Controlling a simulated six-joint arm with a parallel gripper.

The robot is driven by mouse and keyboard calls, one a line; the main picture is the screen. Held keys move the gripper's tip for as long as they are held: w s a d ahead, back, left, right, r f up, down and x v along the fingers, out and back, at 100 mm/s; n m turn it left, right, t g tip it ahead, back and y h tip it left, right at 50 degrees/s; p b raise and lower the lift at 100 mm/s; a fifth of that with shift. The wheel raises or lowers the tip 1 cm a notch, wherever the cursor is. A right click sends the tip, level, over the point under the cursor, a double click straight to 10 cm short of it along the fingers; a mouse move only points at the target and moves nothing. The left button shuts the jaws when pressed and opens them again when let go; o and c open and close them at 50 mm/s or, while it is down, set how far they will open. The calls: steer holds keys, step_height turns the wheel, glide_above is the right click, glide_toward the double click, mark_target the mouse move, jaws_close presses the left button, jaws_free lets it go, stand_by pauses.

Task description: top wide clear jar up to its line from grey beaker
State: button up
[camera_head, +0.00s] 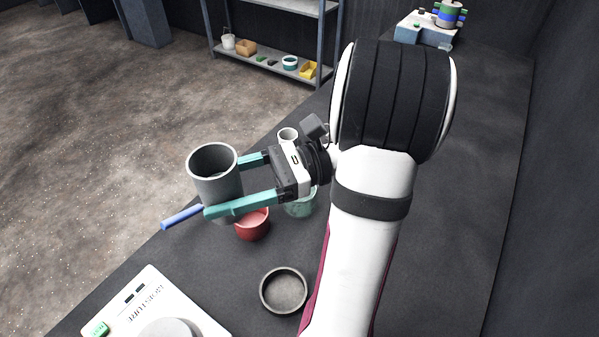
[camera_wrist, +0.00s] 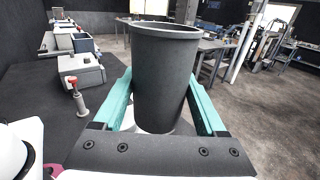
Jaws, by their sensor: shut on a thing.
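My gripper (camera_head: 226,183) has two teal fingers shut on the sides of the grey beaker (camera_head: 214,164). The beaker is upright and held above the dark table; some content shows low inside it in the head view. It fills the middle of the wrist view (camera_wrist: 164,75), between the fingers. A clear, faintly green-tinted vessel (camera_head: 301,205), likely the wide clear jar, stands on the table below and behind my gripper. It is partly hidden by the gripper, and its line and level cannot be made out.
A red cup (camera_head: 252,226) stands below the gripper, with a blue rod (camera_head: 181,218) left of it. A dark round dish (camera_head: 284,290) and a white scale (camera_head: 160,308) are nearer the front. A small pale cup (camera_head: 288,135) is behind the gripper. A shelf (camera_head: 270,62) stands beyond the table.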

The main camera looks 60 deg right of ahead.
steer(key=d+f+m+t+h, duration=0.1)
steer(key=d+f, duration=0.4)
steer(key=d, duration=0.5)
steer(key=w+d+f+m+t+h, duration=0.1)
steer(key=d+f+h, duration=0.3)
steer(key=d, duration=0.6)
steer(key=d+f+m+t+h, duration=0.2)
steer(key=d+f+m+t, duration=0.1)
steer(key=d+f, duration=0.5)
steer(key=d, duration=0.3)
steer(key=shift+w, duration=0.2)
